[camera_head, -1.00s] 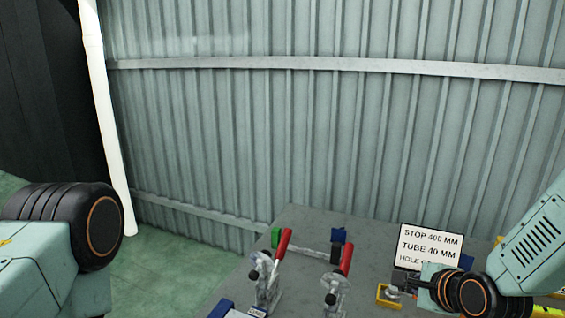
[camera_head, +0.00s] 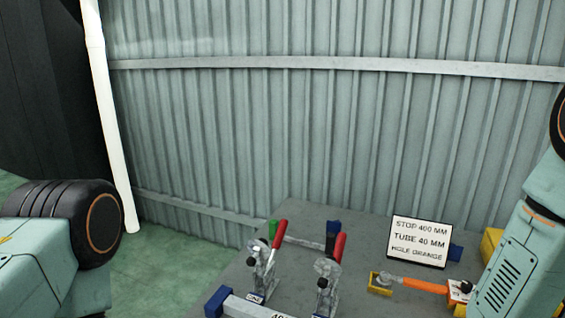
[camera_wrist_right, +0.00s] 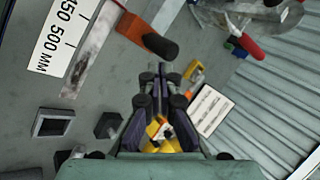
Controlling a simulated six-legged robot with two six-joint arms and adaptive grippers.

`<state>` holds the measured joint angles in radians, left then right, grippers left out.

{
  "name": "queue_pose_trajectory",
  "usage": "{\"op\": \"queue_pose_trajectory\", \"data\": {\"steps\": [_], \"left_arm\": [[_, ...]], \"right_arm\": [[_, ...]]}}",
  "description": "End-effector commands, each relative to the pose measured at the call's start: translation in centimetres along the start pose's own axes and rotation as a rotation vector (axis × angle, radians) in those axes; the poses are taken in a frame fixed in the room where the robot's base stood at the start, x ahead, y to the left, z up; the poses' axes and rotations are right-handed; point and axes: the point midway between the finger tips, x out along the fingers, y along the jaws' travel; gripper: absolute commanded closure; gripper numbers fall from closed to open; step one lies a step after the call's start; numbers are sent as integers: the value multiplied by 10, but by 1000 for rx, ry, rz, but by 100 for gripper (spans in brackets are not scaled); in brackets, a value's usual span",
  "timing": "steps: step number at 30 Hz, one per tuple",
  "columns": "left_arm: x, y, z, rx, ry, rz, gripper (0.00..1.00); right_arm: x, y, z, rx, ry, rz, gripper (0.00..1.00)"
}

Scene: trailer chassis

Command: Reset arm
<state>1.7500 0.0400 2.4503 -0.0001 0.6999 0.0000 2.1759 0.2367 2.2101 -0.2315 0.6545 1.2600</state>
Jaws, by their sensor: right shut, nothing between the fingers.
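My right arm (camera_head: 520,255) comes in along the right edge of the head view, with its elbow up and its gripper out of that frame. In the right wrist view my right gripper (camera_wrist_right: 162,75) is shut and empty, above the grey table (camera_head: 225,285). Yellow parts (camera_wrist_right: 163,140) show below, between the finger bases. My left arm (camera_head: 45,250) is at the left edge of the head view; its gripper is out of frame.
Two toggle clamps with red handles (camera_head: 280,234) (camera_head: 340,246) stand on the table. A lettered sign (camera_head: 418,242) stands behind an orange-handled tool (camera_head: 425,285) and a yellow bracket (camera_head: 379,284). The wrist view shows a scale (camera_wrist_right: 62,40) and a square tube end (camera_wrist_right: 52,122). A corrugated wall (camera_head: 300,130) is behind.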

Motion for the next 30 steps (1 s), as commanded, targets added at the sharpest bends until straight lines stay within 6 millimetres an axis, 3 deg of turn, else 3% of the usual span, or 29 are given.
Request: {"op": "queue_pose_trajectory", "data": {"steps": [1,5,9,15,21,30], "left_arm": [[0,0,0,0,0,0,50],[0,0,0,0,1,0,50],[0,0,0,0,1,0,50],[0,0,0,0,0,0,50],[0,0,0,0,0,0,50],[60,0,0,0,0,0,50]], "right_arm": [[2,24,9,-73,-11,50,100],[-1,88,30,-318,-55,181,100],[-15,157,53,-594,-141,315,100],[-44,235,77,-929,-297,454,100],[-78,292,94,-1198,-468,541,100],[-26,320,94,-1183,-449,529,100]]}}
